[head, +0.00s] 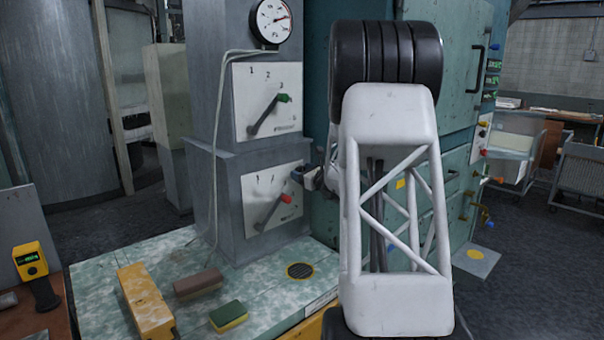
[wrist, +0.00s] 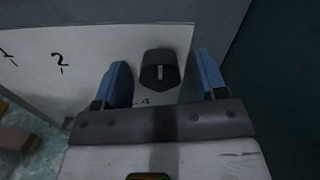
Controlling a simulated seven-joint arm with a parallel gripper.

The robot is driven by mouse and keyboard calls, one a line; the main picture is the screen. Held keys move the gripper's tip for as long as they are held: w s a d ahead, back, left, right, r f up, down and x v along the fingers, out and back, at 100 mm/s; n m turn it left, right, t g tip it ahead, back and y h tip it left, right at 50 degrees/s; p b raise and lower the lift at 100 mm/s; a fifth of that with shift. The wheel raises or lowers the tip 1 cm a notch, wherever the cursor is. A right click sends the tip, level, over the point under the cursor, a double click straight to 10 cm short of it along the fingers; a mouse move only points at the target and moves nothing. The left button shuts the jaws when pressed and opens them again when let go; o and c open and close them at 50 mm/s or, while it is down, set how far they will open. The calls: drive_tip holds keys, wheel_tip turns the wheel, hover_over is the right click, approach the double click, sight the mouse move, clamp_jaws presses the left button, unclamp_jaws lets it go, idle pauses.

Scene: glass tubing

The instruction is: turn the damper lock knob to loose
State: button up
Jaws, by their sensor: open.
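The knob (wrist: 158,72), dark with a pale line on its face, is on a white numbered plate (wrist: 60,90) in the wrist view. My gripper (head: 299,174) is at the right edge of the lower lever plate (head: 258,190) in the head view. Its two blue fingers are spread, one on each side of the knob in the wrist view, with gaps between. I cannot tell how far forward of the knob the fingertips are. In the head view the knob cannot be made out; my gripper is in front of that spot.
The lower plate has a red-tipped lever (head: 272,210), and the upper plate a green-tipped lever (head: 268,115). A round gauge (head: 272,20) is above. On the bench below are a yellow block (head: 146,303), a brown block (head: 198,284) and a green-topped sponge (head: 228,315).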

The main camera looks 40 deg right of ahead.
drive_tip(key=shift+w, duration=0.25)
drive_tip(key=c, duration=0.9)
drive_tip(key=shift+m, duration=2.8)
drive_tip(key=o, duration=0.9)
